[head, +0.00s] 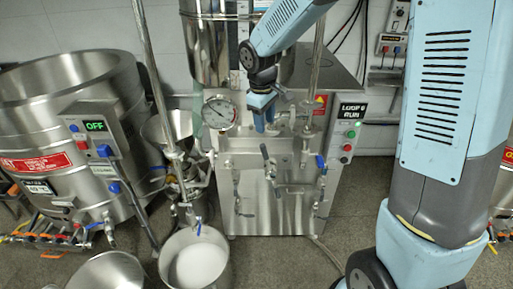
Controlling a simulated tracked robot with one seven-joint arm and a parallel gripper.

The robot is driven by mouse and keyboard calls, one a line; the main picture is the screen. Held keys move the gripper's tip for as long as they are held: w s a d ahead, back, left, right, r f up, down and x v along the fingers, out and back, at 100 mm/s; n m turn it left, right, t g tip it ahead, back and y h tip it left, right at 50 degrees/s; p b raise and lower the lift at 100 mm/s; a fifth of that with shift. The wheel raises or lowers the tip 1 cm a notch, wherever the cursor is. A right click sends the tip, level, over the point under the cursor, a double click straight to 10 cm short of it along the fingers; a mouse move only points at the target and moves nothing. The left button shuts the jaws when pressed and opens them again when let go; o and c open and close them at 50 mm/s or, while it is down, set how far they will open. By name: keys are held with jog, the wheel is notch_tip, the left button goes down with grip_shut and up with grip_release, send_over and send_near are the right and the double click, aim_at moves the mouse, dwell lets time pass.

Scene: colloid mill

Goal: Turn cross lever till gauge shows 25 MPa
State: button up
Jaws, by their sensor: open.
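The round pressure gauge (220,112) has a white dial and faces me on the front of the steel mill; its needle is too small to read. My gripper (263,126) is just right of the gauge, pointing down in front of the mill. Its fingers are small in the picture, and I cannot tell whether they touch anything. A metal fitting with short arms (303,125), possibly the cross lever, stands to the right of my gripper, apart from it. My gripper may hide part of the fittings behind it.
A steel vat (75,100) with an OFF display stands at left. A pail of white liquid (195,262) sits on the floor in front. A control box reading LOOP 6 RUN (347,125) is at right. A black-gripped handle (265,152) sticks out below my gripper.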

aim_at(263, 152)
jog(key=f, duration=0.4)
jog(key=w+f, duration=0.1)
jog(key=f, duration=0.4)
jog(key=w+f, duration=0.1)
jog(key=f, duration=0.4)
jog(key=shift+w+a+f, duration=0.1)
jog(key=shift+w+f, duration=0.05)
jog(key=shift+f, duration=0.1)
grip_shut()
